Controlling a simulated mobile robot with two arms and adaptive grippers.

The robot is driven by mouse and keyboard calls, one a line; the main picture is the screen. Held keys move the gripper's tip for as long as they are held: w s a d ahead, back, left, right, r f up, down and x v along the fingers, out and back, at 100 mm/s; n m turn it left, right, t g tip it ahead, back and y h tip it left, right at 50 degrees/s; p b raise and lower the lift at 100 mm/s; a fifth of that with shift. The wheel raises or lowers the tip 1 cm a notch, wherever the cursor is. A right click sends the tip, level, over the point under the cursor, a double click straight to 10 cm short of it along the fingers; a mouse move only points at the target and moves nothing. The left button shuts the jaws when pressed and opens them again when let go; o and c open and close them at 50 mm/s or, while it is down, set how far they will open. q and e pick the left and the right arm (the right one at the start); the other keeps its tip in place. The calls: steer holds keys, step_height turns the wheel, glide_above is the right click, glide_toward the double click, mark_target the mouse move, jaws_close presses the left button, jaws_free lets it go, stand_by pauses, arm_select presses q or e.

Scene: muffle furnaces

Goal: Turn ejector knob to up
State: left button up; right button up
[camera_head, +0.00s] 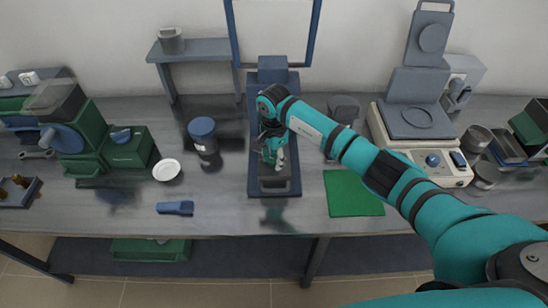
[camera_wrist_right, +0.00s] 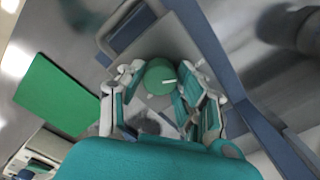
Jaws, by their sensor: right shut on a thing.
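The ejector knob (camera_wrist_right: 158,72) is a round green knob with a white pointer mark, in the upper middle of the right wrist view. The white-and-teal fingers of my right gripper (camera_wrist_right: 160,82) are closed around its sides. In the head view my right gripper (camera_head: 273,150) reaches down over the dark blue-grey device (camera_head: 252,130), which has a tall frame and a base with a handle at its front. There the gripper and wrist hide the knob, so I cannot read its setting. My left gripper is not in view.
A green mat (camera_head: 353,194) lies right of the device. A dark jar with a blue lid (camera_head: 203,138) and a white dish (camera_head: 166,170) stand to its left. A cream instrument (camera_head: 430,160) stands at the right. The bench front between the blue tool (camera_head: 175,208) and the device is clear.

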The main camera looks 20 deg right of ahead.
steer(key=shift+f+m+b, duration=0.1)
steer(key=shift+m+b, duration=0.7)
steer(key=shift+b, duration=0.1)
steer(key=m+b, duration=0.1)
steer(key=m, duration=0.1)
steer(key=shift+w+m+b, duration=0.1)
steer(key=shift+m+b, duration=0.2)
steer(key=shift+b, duration=0.1)
steer(key=m+b, duration=0.1)
steer(key=m, duration=0.2)
steer(key=shift+m+b, duration=0.3)
steer(key=shift+b, duration=0.1)
steer(key=m+b, duration=0.1)
steer(key=m, duration=0.2)
steer(key=shift+m, duration=0.3)
steer(key=m+b, duration=0.2)
steer(key=m, duration=1)
steer(key=shift+d+b, duration=0.1)
steer(key=shift+b, duration=0.3)
steer(key=shift+r+m, duration=0.2)
steer(key=shift+m, duration=0.2)
